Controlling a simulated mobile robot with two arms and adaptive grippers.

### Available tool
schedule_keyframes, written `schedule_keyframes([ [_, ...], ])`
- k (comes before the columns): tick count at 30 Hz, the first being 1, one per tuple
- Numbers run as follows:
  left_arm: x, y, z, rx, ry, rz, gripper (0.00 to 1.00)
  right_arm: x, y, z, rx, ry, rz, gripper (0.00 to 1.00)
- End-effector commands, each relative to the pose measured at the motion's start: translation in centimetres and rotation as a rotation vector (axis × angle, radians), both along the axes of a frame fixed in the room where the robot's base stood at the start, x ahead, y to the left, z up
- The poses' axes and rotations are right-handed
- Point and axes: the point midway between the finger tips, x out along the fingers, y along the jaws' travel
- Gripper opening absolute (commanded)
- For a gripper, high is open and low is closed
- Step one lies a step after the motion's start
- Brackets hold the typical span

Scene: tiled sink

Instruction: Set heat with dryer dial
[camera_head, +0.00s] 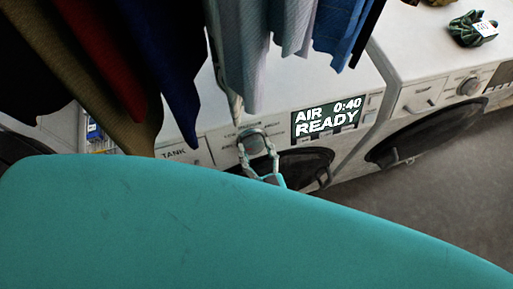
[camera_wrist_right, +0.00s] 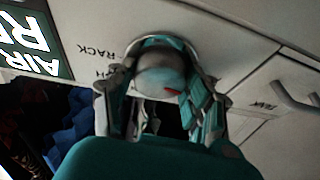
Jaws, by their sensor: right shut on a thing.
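The dryer (camera_head: 290,80) is a white front-loading machine with a lit display (camera_head: 328,117) reading "AIR 0:40 READY". Its round grey dial (camera_head: 254,143) sits left of the display. My right gripper (camera_head: 256,155) has its fingers on both sides of the dial. In the right wrist view the gripper (camera_wrist_right: 160,90) is shut on the dial (camera_wrist_right: 160,75), which shows a small red mark on its face. Printed words such as "RACK" stand beside the dial. The display also shows in the right wrist view (camera_wrist_right: 30,40). My left gripper is not in view.
Hanging clothes (camera_head: 180,60) cover the upper left and hide part of the dryer top. A large teal surface (camera_head: 230,220) fills the lower foreground. A second white machine (camera_head: 430,60) stands at right, with a dark green item (camera_head: 472,30) on top.

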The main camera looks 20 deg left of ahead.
Motion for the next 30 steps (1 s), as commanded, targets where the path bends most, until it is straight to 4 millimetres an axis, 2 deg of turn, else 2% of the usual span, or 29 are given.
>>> schedule_keyframes([
  [15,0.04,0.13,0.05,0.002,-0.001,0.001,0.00,-0.24,0.29,0.00,0.328,0.223,-0.136,0.20],
  [30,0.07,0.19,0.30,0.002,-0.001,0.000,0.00,-0.30,0.38,-0.04,0.463,0.316,-0.193,0.20],
])
